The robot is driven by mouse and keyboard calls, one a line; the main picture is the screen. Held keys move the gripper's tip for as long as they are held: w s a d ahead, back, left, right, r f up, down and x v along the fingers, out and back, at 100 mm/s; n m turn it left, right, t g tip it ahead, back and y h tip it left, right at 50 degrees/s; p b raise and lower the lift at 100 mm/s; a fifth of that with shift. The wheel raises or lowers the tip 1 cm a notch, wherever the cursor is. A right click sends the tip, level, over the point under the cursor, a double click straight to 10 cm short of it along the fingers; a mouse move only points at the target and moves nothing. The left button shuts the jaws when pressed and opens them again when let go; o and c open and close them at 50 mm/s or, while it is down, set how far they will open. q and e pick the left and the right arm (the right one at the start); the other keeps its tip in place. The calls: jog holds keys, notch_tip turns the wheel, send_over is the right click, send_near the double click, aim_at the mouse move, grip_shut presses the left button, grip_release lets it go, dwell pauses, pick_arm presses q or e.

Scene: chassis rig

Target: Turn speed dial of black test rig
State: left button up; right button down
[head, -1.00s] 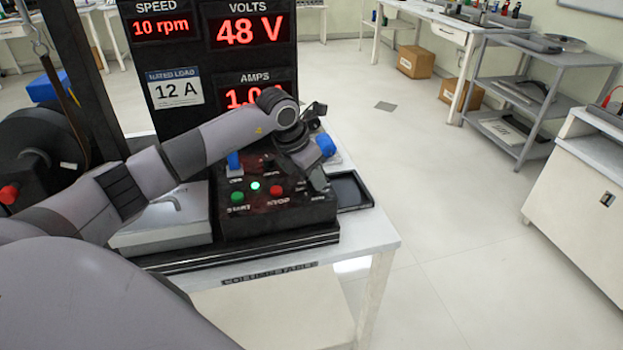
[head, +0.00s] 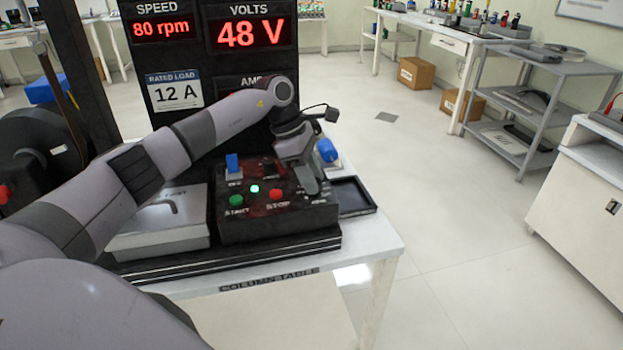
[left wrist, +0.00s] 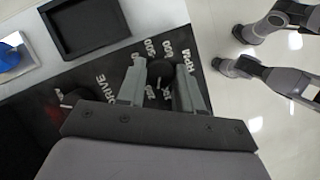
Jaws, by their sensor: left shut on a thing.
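My left gripper (head: 315,188) reaches down over the box's right side. In the left wrist view its fingers (left wrist: 160,88) stand on either side of the black speed dial (left wrist: 160,70), shut on it. The dial is ringed by white numbers and an RPM label. In the head view the gripper hides the dial. The speed display (head: 160,29) reads 80 rpm. My right gripper is not in view.
A black tray (head: 354,197) lies just right of the box, and it also shows in the left wrist view (left wrist: 84,25). Another knob (left wrist: 75,97), by the DRIVE label, is left of the dial. A blue switch (head: 232,162) stands up behind the START button.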

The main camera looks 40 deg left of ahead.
pick_arm(q)
jog(key=shift+w+m+g+b, duration=0.1)
jog(key=shift+m+g+b, duration=0.4)
jog(key=shift+m, duration=0.9)
jog(key=o, duration=1)
jog(key=v, duration=0.7)
jog(key=shift+a, duration=0.1)
